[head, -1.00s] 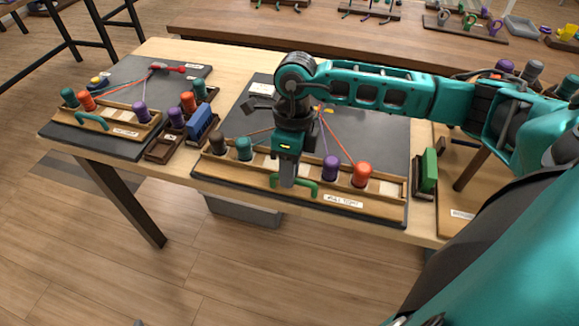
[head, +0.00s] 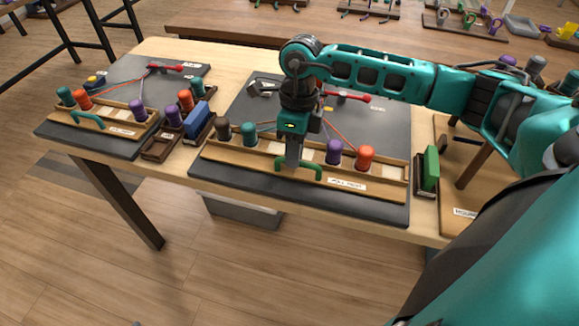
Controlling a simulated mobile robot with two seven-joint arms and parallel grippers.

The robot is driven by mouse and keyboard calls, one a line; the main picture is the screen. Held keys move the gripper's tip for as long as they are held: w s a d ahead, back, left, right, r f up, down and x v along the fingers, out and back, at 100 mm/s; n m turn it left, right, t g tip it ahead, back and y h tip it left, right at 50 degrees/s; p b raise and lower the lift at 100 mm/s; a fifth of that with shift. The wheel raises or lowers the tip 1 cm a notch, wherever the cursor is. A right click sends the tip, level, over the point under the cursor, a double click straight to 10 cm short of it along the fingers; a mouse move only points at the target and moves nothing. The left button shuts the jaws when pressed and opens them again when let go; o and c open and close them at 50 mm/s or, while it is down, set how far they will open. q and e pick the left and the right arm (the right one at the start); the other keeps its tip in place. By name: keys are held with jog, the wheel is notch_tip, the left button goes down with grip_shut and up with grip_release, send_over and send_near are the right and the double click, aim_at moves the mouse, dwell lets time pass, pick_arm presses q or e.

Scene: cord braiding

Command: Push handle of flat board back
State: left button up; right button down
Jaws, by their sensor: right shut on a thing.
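The middle dark board (head: 300,194) lies on the wooden table, with a wooden bobbin rail (head: 240,158) along its front part. The rail carries brown, teal, purple and orange bobbins and a white label (head: 346,184) too small to read surely. A green handle (head: 313,168) stands up at the rail's front. My right gripper (head: 292,163) points down and is shut on the green handle. Cords run from the bobbins toward a red-ended piece (head: 350,96) at the board's back. The arm hides part of the cords. My left gripper is not in view.
A similar board (head: 120,148) with its own rail and teal handle stands at left. A blue block (head: 198,122) and a green block (head: 431,167) stand in holders on either side of the middle board. Bare board lies in front of the rail.

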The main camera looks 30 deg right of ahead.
jog(key=shift+w+d+r, duration=0.1)
jog(key=shift+w+d, duration=0.2)
jog(key=shift+d, duration=0.05)
jog(key=c, duration=1.1)
grip_release()
jog(key=r, duration=0.4)
jog(key=w+d+r, duration=0.1)
jog(key=r, duration=0.3)
jog(key=d+r, duration=0.1)
jog(key=r, duration=0.3)
jog(key=shift+w+r, duration=0.35)
